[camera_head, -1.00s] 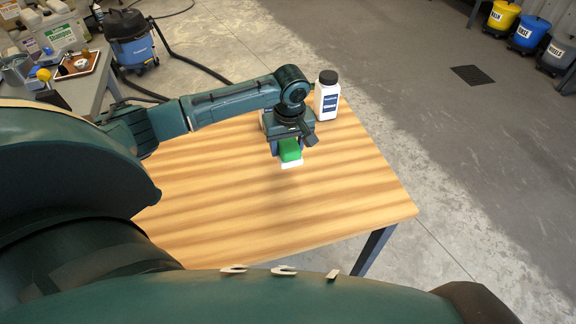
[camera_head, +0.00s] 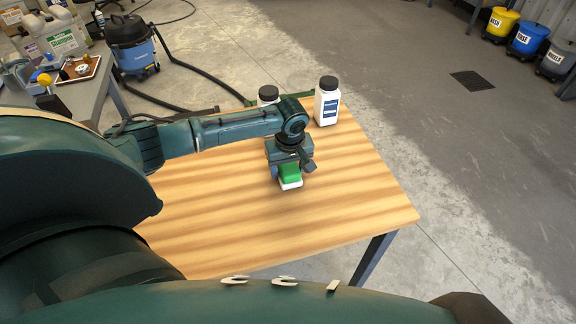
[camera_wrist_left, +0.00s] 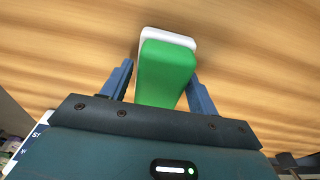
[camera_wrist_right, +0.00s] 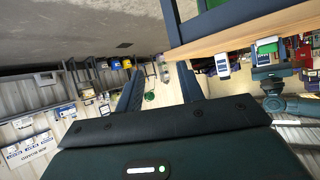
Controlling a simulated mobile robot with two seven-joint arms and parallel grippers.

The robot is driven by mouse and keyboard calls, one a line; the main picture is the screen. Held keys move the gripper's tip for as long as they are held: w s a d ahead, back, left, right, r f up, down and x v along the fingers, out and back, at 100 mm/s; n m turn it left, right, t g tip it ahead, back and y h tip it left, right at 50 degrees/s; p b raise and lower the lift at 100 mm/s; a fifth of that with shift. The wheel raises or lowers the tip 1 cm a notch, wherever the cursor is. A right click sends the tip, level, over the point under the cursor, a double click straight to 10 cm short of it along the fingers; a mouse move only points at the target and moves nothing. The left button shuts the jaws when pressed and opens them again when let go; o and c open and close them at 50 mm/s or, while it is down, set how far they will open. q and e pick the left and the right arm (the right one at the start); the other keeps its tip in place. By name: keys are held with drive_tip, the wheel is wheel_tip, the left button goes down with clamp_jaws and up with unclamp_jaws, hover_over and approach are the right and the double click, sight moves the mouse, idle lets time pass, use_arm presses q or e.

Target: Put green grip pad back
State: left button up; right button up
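The green grip pad (camera_head: 289,172), a green block with a white layer under it, is at my left gripper (camera_head: 289,166) above the middle of the wooden table (camera_head: 350,205). In the left wrist view the green pad (camera_wrist_left: 165,72) sits between the two blue fingers of my left gripper (camera_wrist_left: 160,72), which are shut on it; a small gap seems to show at the left finger. Whether its white underside touches the wood I cannot tell. My right gripper (camera_wrist_right: 155,78) is open and empty, away from the table top; it is not visible in the head view.
A white bottle with a dark cap (camera_head: 327,104) stands at the table's far right corner. A second capped bottle (camera_head: 268,97) stands behind my left arm. A side table with a tray (camera_head: 78,70) and a blue vacuum (camera_head: 133,50) are at far left. The front table area is clear.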

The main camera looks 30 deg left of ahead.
sight(290, 168)
use_arm(q)
drive_tip(key=shift+o, duration=1.3)
use_arm(e)
drive_tip(key=shift+f, duration=0.15)
use_arm(q)
drive_tip(key=shift+r, duration=0.1)
drive_tip(key=r, duration=0.7)
drive_tip(key=s+d+r, duration=0.1)
drive_tip(key=r, duration=0.3)
drive_tip(key=shift+p, duration=0.4)
drive_tip(key=shift+r, duration=0.55)
use_arm(e)
drive_tip(key=shift+d, duration=0.2)
